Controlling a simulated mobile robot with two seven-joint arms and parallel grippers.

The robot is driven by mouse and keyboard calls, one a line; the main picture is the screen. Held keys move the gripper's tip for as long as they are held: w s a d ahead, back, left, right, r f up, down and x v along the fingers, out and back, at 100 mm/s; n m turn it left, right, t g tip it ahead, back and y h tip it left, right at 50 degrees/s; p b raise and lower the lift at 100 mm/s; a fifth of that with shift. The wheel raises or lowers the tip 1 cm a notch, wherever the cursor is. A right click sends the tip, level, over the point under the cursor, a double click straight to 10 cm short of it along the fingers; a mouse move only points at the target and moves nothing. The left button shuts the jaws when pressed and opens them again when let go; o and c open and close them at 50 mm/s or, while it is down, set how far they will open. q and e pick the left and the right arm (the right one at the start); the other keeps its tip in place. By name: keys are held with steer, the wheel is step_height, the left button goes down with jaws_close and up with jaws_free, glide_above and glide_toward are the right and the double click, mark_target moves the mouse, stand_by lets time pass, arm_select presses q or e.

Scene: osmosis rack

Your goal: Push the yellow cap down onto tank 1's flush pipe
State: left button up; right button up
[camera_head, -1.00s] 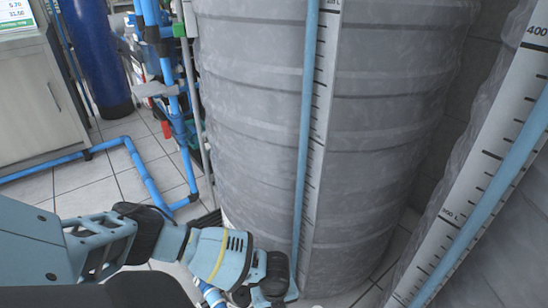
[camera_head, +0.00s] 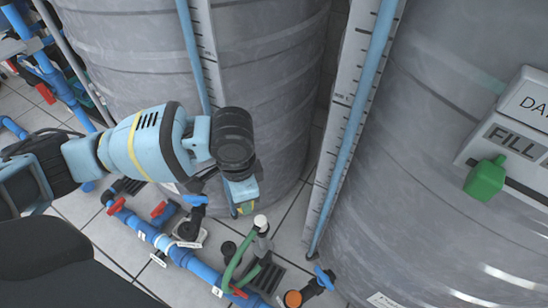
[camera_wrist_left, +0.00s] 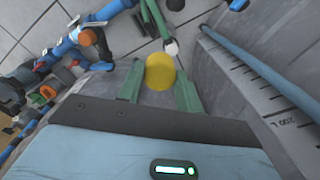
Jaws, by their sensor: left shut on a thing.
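My left gripper (camera_head: 243,203) points down in front of the grey tank (camera_head: 115,60). In the left wrist view, its two green fingers (camera_wrist_left: 160,88) are shut on the round yellow cap (camera_wrist_left: 160,72). Only a sliver of the cap (camera_head: 246,209) shows in the head view. An upright pipe with a white top (camera_head: 260,221) stands just right of and below the gripper, in the head view. Its white end (camera_wrist_left: 171,47) shows just beyond the cap in the wrist view, and the cap looks apart from it. No label shows whether it is tank 1's flush pipe. My right gripper is not in view.
Green hoses (camera_head: 233,265) run beside the white-topped pipe. A blue pipe run with red valve handles (camera_head: 158,210) lies on the floor at left. An orange-topped pipe (camera_head: 292,299) stands near the bottom. A second grey tank (camera_head: 440,150) with a green FILL knob stands at right.

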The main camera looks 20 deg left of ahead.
arm_select(q)
steer(key=s+r+n, duration=0.2)
steer(key=r+n, duration=0.2)
steer(key=r, duration=0.3)
steer(key=s+r+n, duration=0.3)
steer(key=r+n, duration=0.2)
steer(key=r, duration=0.2)
steer(key=shift+r, duration=0.35)
steer(key=shift+d, duration=0.1)
